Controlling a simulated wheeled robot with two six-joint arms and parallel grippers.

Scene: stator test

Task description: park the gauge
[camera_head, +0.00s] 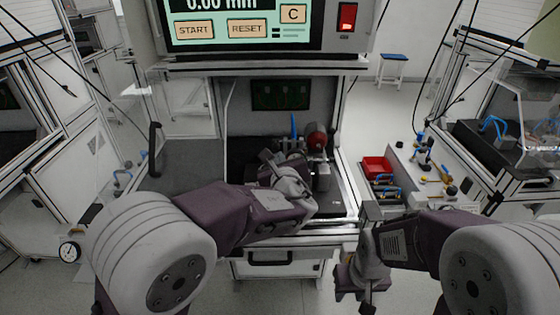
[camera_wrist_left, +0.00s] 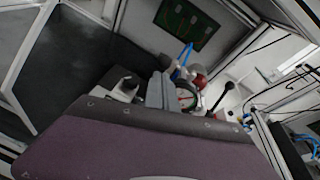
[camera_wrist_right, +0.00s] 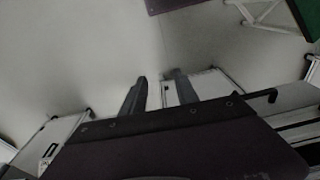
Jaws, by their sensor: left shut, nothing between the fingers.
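A small round dial gauge (camera_wrist_left: 187,98) with a pale face shows in the left wrist view, just right of my left gripper's fingers (camera_wrist_left: 160,91). Its lower part is hidden by the gripper body. In the head view my left gripper (camera_head: 272,163) is inside the test bay, in front of the fixture, and hides the gauge there. The left fingers are together with nothing between them; I cannot tell whether they touch the gauge. My right gripper (camera_head: 358,292) hangs low in front of the bay. Its fingers (camera_wrist_right: 157,92) are apart and empty in the right wrist view.
The fixture has a red round part (camera_head: 317,140) and an upright blue part (camera_head: 293,126). Above the bay is a panel with START (camera_head: 195,30) and RESET buttons. A red bin (camera_head: 376,167) and tools lie on the right bench. The bay's left floor (camera_head: 190,170) is clear.

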